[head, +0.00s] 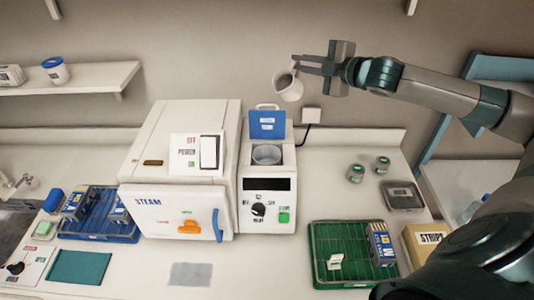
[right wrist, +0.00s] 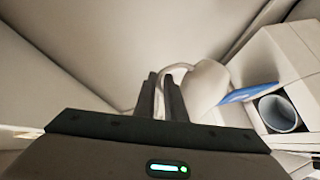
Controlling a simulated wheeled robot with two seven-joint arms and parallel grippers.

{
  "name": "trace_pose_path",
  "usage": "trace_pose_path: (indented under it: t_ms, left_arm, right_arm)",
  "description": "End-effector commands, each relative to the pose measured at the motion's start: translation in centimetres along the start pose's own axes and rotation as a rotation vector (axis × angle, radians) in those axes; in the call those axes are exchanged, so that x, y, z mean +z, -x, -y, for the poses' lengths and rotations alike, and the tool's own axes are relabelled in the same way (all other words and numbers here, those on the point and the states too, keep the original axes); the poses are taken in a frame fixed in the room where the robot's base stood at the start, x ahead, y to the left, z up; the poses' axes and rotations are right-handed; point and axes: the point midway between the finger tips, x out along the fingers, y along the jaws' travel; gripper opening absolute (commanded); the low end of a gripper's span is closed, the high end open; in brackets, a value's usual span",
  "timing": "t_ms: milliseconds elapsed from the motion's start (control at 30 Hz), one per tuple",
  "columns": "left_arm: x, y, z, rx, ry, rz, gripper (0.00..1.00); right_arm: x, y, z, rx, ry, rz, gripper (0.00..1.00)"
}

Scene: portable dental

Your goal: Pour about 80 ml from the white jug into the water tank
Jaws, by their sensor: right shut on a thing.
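The white jug (head: 288,88) is in the air above and slightly right of the water tank, tilted a little, with its mouth up and to the left. My right gripper (head: 299,62) is shut on the jug's handle; the right wrist view shows the fingers (right wrist: 161,98) around the handle and the jug body (right wrist: 203,88) to their right. The water tank (head: 267,154) is a round grey opening in the top of the white machine, its blue lid raised behind it; it also shows in the right wrist view (right wrist: 278,112). No stream of water is visible. My left gripper is out of view.
The white steam sterilizer (head: 180,170) stands left of the tank. A green rack (head: 335,275), a blue rack (head: 97,228), two small jars (head: 356,173) and a dark-lidded box (head: 402,196) are on the counter. A shelf (head: 70,85) is on the left wall.

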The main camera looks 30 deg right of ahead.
Motion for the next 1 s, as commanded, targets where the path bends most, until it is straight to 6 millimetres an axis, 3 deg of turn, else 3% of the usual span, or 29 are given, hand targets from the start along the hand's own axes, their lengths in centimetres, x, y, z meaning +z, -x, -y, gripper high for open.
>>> trace_pose_path:
  t_ms: [300,1000]
  left_arm:
    - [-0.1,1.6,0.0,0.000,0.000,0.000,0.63]
    - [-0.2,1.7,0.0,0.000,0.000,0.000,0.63]
  right_arm:
    - [1.2,-0.3,-0.3,-0.028,-0.101,-0.014,0.00]
    - [1.6,-0.3,-0.3,-0.036,-0.131,-0.018,0.00]
